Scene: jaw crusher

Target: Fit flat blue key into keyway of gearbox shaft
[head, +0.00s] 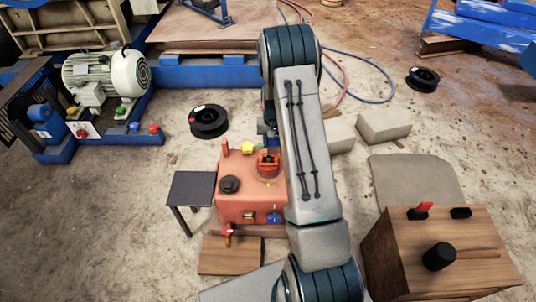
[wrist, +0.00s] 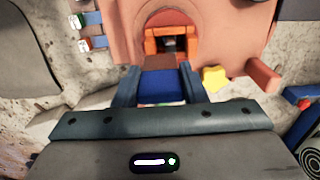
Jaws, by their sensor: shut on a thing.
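The salmon-red gearbox housing (head: 235,205) stands at the centre of the head view, and also fills the top of the wrist view (wrist: 115,25). An orange square-framed socket (head: 268,158) with a dark opening sits on its top; in the wrist view the socket (wrist: 153,46) is just beyond my fingertips. My gripper (wrist: 157,72) is shut on the flat blue key (wrist: 160,90), which lies between its two fingers. A brown piece (wrist: 160,62) shows at the key's far end. I cannot tell whether it touches the socket. My arm hides most of the gripper in the head view.
A wooden box (head: 440,262) with a mallet stands at right. Concrete blocks (head: 384,125) lie behind.

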